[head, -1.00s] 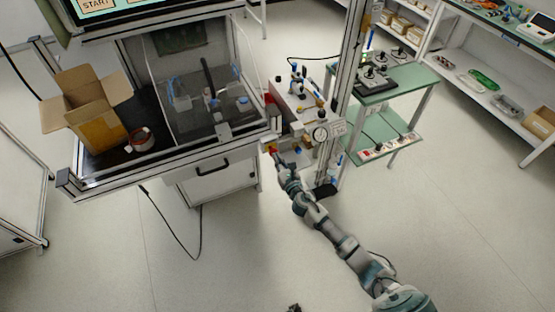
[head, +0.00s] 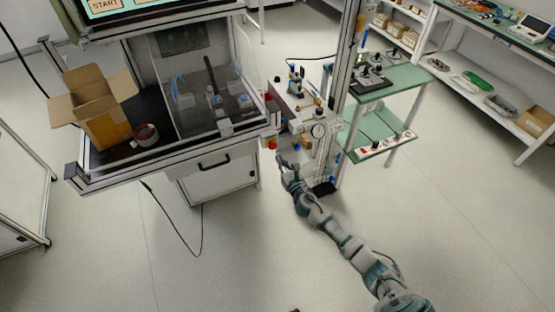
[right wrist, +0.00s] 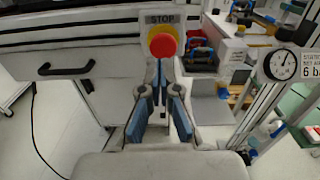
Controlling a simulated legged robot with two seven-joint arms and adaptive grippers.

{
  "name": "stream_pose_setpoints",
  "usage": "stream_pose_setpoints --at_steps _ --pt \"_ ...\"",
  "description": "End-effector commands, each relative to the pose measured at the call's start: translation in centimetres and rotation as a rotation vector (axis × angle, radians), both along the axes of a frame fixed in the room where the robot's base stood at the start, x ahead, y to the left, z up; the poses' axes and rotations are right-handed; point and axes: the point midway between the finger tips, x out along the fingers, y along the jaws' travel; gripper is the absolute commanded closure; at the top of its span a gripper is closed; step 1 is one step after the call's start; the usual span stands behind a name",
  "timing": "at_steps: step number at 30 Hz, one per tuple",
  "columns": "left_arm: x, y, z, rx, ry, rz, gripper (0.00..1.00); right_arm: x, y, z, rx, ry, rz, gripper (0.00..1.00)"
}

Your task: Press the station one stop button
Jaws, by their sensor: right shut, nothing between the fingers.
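The stop button (right wrist: 163,42) is a red round cap on a yellow base under a plate lettered STOP, upper middle of the right wrist view. In the head view it is a small red spot (head: 271,145) at the right front corner of the station. My right gripper (right wrist: 159,66) is shut and empty, its blue-padded fingertips pointing at the button's lower edge. In the head view the right gripper (head: 281,161) is just below and right of the button, with a small gap showing. My left gripper is not in view.
A pressure gauge (right wrist: 281,64) on a metal post stands right of the button. A drawer handle (right wrist: 66,69) is at left. The station bench (head: 115,178) holds an open cardboard box (head: 105,128). A green side table (head: 397,82) stands at right. Floor in front is clear.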

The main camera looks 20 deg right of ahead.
Motion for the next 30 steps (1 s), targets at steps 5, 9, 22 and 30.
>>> stream_pose_setpoints --at_steps 5,9,22,30 --pt "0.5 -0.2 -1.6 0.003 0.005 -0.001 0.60 -2.8 -0.4 -0.1 0.005 0.002 0.001 1.00" --pt "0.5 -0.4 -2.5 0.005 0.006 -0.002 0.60 -5.4 -0.6 -0.2 0.007 0.003 0.001 1.00" --pt "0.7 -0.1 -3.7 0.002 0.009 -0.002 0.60 -9.0 0.2 -0.1 -0.002 0.002 0.001 1.00" --pt "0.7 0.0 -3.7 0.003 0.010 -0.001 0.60 -9.0 -0.2 -0.2 0.003 0.002 0.001 1.00"
